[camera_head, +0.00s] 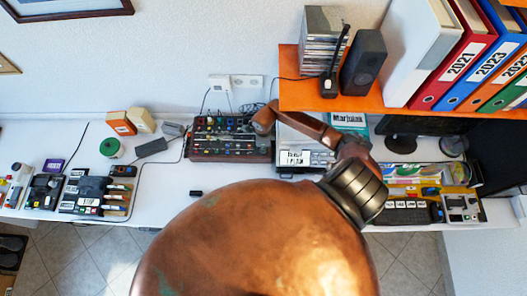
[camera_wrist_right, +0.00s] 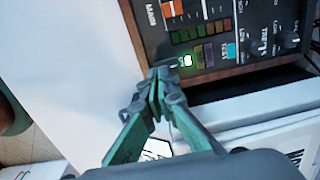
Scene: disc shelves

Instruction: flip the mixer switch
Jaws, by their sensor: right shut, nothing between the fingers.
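The mixer (camera_head: 230,152) is a dark panel with coloured knobs and wooden edges, on the white desk against the wall. In the right wrist view its panel (camera_wrist_right: 225,20) fills the upper right, with knobs, coloured buttons and a small green-white lit switch (camera_wrist_right: 187,60) near its edge. My right gripper (camera_wrist_right: 160,76) is shut and empty, its fingertips just left of and below the lit switch. I cannot tell whether they touch the panel. In the head view my right arm reaches to the mixer's right end; the fingertips are not clear there. My left gripper is not in view.
An orange shelf (camera_head: 345,96) with binders, a speaker (camera_head: 365,62) and a disc stack (camera_head: 322,40) overhangs the right side. A white device stands right of the mixer. A black adapter (camera_head: 151,148) and its cable lie to the left.

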